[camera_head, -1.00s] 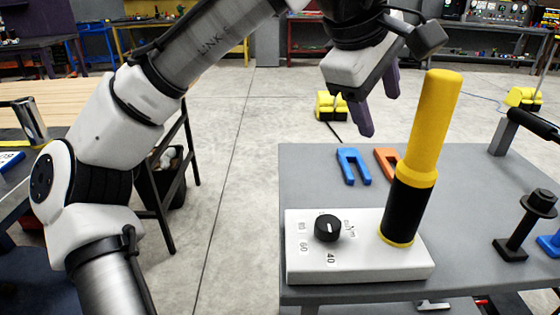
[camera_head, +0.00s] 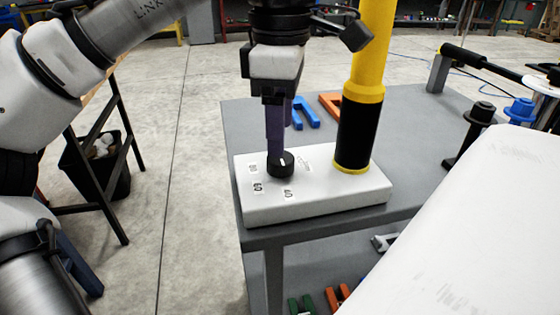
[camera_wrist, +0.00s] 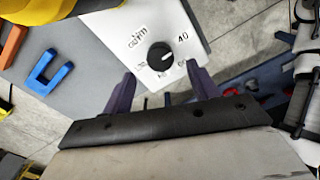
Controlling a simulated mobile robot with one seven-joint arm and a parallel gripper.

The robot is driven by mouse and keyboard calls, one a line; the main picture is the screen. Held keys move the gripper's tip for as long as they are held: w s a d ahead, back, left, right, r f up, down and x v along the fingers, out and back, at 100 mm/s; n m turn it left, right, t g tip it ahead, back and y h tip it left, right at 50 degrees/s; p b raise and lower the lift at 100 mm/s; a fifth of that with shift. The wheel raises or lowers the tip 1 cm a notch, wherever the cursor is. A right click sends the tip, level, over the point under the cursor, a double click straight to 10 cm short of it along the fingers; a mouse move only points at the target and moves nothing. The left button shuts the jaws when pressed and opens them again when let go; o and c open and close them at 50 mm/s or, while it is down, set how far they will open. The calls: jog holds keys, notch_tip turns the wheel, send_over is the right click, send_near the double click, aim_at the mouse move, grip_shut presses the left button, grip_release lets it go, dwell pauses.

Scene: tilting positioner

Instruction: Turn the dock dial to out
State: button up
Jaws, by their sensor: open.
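The dial is a round black knob (camera_head: 280,164) with a white pointer line, on the top of a white box (camera_head: 330,202). It also shows in the wrist view (camera_wrist: 161,56), with printed marks around it; one reads 40 and others are too small to read. I cannot make out a mark reading "out". My gripper (camera_head: 277,148) points down just above the knob in the head view. In the wrist view its two purple fingers (camera_wrist: 160,75) are open, apart on either side below the knob, with nothing between them. Contact with the knob cannot be told.
A yellow and black post (camera_head: 357,130) stands on the box right beside the dial, close to my gripper. A blue fork-shaped piece (camera_head: 303,113) and an orange one (camera_head: 329,104) lie behind on the grey table (camera_head: 415,120). Black bolt-like posts (camera_head: 478,118) stand at right.

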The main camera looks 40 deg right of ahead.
aim_at(280, 165)
notch_tip(280, 165, down, 5)
jog(key=shift+b, duration=0.4)
jog(key=c, duration=1)
jog(key=shift+r+p, duration=0.15)
jog(key=shift+p, duration=0.35)
